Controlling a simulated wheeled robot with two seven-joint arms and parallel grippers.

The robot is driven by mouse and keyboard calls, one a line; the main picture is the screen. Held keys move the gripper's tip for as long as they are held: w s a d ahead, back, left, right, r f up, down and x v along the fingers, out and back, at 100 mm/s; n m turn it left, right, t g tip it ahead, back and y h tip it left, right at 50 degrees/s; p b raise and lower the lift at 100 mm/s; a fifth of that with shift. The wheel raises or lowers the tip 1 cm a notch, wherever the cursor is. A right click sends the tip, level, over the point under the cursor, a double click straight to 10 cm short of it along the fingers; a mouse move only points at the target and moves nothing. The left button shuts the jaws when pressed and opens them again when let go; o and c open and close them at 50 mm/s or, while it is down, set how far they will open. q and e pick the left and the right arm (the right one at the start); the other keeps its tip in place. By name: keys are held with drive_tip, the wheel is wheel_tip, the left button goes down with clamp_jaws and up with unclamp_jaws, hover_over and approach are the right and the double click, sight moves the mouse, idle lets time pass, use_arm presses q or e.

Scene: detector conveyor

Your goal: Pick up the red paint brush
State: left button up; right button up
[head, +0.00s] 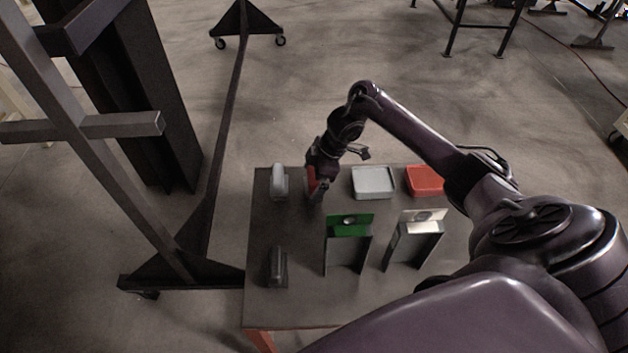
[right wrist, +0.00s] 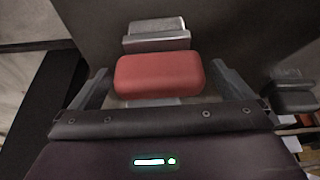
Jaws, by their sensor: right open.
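The red paint brush (right wrist: 160,75) shows in the right wrist view as a rounded red block. It lies between the two fingers of my right gripper (right wrist: 161,70), with a gap at each side. In the head view a small red part of the brush (head: 312,180) shows beside my right gripper (head: 318,190), low over the table's back left part; the gripper and wrist hide the rest. The right gripper is open. My left gripper is not in view.
The table (head: 310,300) also holds a grey block-like tool (head: 280,182) left of the gripper, another grey tool (head: 277,267) at front left, a grey tray (head: 373,182), a red tray (head: 424,180), a green-backed holder (head: 348,225) and a white-backed holder (head: 422,216). A dark metal frame (head: 215,170) stands left.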

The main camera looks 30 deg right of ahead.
drive_tip(key=shift+w+a+f, duration=0.1)
drive_tip(key=shift+a+f, duration=0.05)
drive_tip(key=shift+f, duration=0.35)
drive_tip(key=shift+w+f, duration=0.1)
drive_tip(key=shift+f, duration=0.15)
drive_tip(key=c, duration=1.1)
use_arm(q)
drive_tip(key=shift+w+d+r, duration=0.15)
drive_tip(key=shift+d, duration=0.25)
use_arm(e)
drive_tip(key=shift+o, duration=0.2)
drive_tip(key=shift+r, duration=0.6)
wheel_tip(320, 180, up, 5)
drive_tip(key=shift+f, duration=0.1)
use_arm(q)
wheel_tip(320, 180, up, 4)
drive_tip(key=p, duration=0.3)
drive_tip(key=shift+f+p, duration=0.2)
drive_tip(key=shift+p, duration=0.15)
use_arm(e)
wheel_tip(320, 180, up, 14)
